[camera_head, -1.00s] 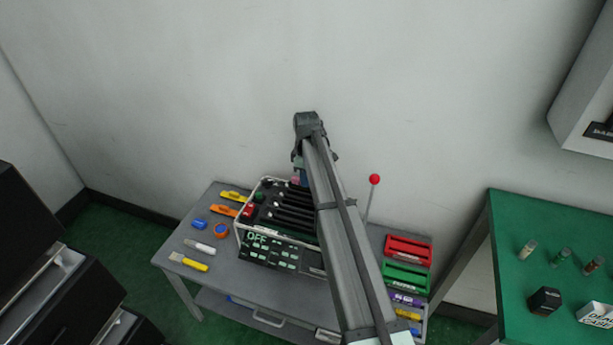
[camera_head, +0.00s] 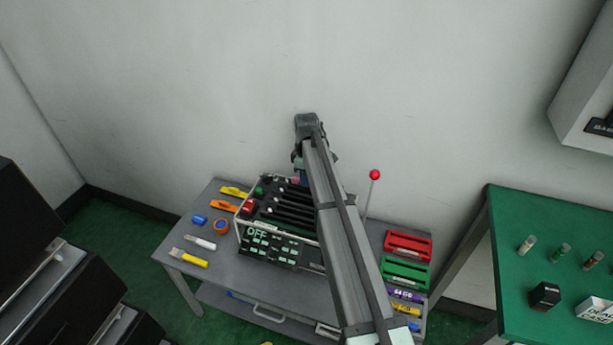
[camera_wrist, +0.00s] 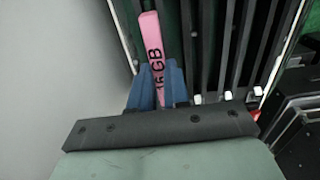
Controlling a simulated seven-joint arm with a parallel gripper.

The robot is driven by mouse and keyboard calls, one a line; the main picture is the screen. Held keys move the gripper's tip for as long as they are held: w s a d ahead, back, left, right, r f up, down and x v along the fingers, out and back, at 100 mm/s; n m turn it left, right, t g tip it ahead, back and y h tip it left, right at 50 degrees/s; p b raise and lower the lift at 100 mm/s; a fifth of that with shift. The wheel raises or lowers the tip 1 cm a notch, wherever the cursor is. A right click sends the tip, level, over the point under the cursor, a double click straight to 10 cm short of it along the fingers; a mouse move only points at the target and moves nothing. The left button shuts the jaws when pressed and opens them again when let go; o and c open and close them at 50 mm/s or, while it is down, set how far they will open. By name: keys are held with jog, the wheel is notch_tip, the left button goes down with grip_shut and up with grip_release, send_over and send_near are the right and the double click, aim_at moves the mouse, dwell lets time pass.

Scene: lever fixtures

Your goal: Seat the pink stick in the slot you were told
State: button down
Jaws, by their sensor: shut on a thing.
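The pink stick (camera_wrist: 150,40), printed with "16 GB", is held between the blue fingers of my gripper (camera_wrist: 158,82) in the wrist view. It points up the picture, tilted slightly left, and its far end is free. My gripper is shut on it. The black slotted device (camera_wrist: 215,45) lies just right of the stick, with several long dark slots running nearly alongside it. In the head view the device (camera_head: 272,247) stands on the grey cart, with an "OFF" display on its front. My arm hides its right part, and the stick is barely visible there. I cannot tell whether the stick touches a slot.
On the grey cart (camera_head: 212,265) lie tools, tape and a blue block at left. A lever with a red knob (camera_head: 375,175) rises behind my arm. Red (camera_head: 408,244) and green (camera_head: 405,272) holders stand at right. A green table (camera_head: 570,230) is further right.

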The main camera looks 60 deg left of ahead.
jog(key=shift+f, duration=0.3)
jog(key=c, duration=1)
grip_release()
jog(key=shift+r, duration=0.1)
notch_tip(320, 180, up, 14)
jog(key=shift+f, duration=0.2)
